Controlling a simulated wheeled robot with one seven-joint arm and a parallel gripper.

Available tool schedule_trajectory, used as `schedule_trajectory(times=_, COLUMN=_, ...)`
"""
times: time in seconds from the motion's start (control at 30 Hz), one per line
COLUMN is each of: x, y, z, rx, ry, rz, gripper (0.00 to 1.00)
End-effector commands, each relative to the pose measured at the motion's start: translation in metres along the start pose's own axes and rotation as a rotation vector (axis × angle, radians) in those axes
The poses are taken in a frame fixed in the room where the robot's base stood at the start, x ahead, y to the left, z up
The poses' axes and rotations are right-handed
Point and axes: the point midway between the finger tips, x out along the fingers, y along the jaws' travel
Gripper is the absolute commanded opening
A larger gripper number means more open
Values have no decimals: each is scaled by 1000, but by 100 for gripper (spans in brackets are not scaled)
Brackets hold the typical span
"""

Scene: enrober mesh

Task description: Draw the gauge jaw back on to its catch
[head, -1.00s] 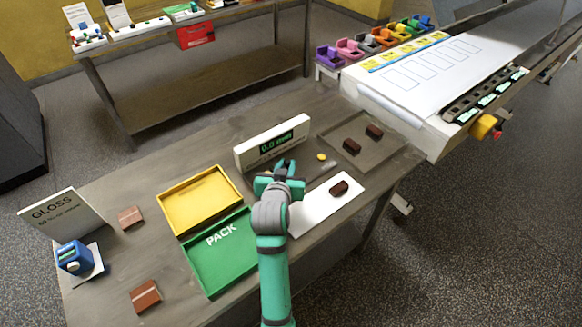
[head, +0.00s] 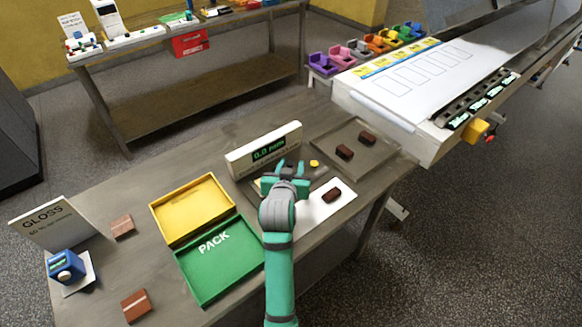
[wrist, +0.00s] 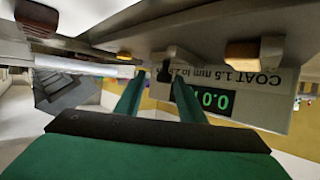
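The gauge (head: 264,150) is a white upright panel with a green 0.0 readout at the back of the bench. It also shows in the wrist view (wrist: 272,95), upside down, with COAT lettering. My gripper (head: 289,168) is low in front of the panel, over the gauge's dark base. In the wrist view its two green fingers (wrist: 160,85) stand apart. A small dark upright piece (wrist: 167,70), perhaps the jaw's grip, shows between or just beyond the fingertips; contact is unclear. A yellow round button (head: 314,163) lies right of my gripper. The catch is not clearly identifiable.
A dark chocolate (head: 332,195) sits on a white sheet (head: 318,212) to the right. A grey tray (head: 372,168) holds two more. Yellow (head: 168,227) and green PACK (head: 207,283) trays lie left. A conveyor (head: 400,125) stands beyond the bench's right end.

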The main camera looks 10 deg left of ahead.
Motion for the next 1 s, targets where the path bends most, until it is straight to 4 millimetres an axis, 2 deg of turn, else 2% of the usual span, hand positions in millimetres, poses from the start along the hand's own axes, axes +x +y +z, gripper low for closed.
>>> schedule_trajectory(times=0.23, x=-2, y=-2, z=1, rx=-1, ry=-1, rz=-3, gripper=36)
schedule_trajectory(times=0.33, x=-9, y=-2, z=0, rx=-1, ry=0, rz=-3, gripper=36)
schedule_trajectory(times=0.8, x=-89, y=0, z=0, rx=-1, ry=1, rz=-2, gripper=36)
schedule_trajectory(times=1.0, x=-106, y=0, z=1, rx=0, ry=-1, rz=-1, gripper=36)
